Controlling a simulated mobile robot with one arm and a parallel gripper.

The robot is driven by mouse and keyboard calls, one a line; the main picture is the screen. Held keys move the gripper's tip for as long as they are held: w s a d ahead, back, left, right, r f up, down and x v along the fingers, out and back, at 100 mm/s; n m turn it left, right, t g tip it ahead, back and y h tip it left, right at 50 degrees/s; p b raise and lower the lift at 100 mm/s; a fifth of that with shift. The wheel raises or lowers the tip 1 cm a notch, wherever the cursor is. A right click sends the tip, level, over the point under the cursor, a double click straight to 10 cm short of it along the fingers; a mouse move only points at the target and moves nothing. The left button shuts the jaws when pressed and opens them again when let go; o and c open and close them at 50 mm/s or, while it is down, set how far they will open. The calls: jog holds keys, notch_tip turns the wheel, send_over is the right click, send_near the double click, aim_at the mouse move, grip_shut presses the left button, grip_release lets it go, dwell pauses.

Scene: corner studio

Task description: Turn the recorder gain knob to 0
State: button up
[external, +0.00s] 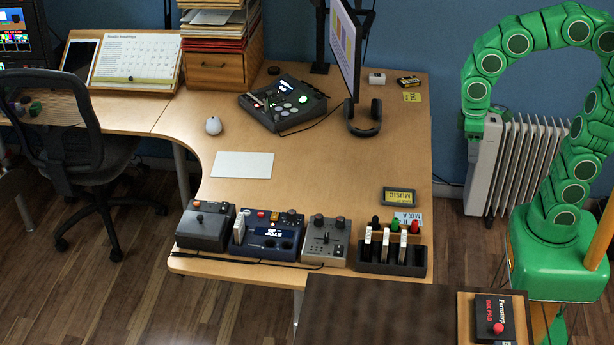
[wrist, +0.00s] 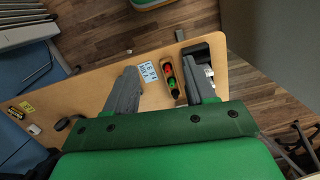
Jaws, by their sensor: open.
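Several control boxes stand along the front edge of the desk in the external view. I cannot tell for sure which box is the recorder, and no gain marking is readable. My gripper (external: 472,128) hangs at the end of the green arm by the radiator, well away from the boxes. In the wrist view my gripper (wrist: 157,88) has its two fingers wide apart, with nothing between them.
A black rack (external: 392,262) holds cartridges, with red and green knobs behind. A pad console (external: 284,103), monitor (external: 345,45) and headphones (external: 363,120) are farther back. The radiator (external: 515,165) is near my arm.

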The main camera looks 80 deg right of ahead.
jog(key=w+f+m, duration=0.1)
jog(key=w+m, duration=0.1)
jog(key=w, duration=1.5)
jog(key=m+t, duration=0.1)
jog(key=m, duration=0.3)
send_over(291, 212)
jog(key=f, duration=2)
jog(key=shift+s+f, duration=0.25)
jog(key=shift+w+f, duration=0.25)
jog(key=shift+f, duration=3.9)
grip_shut()
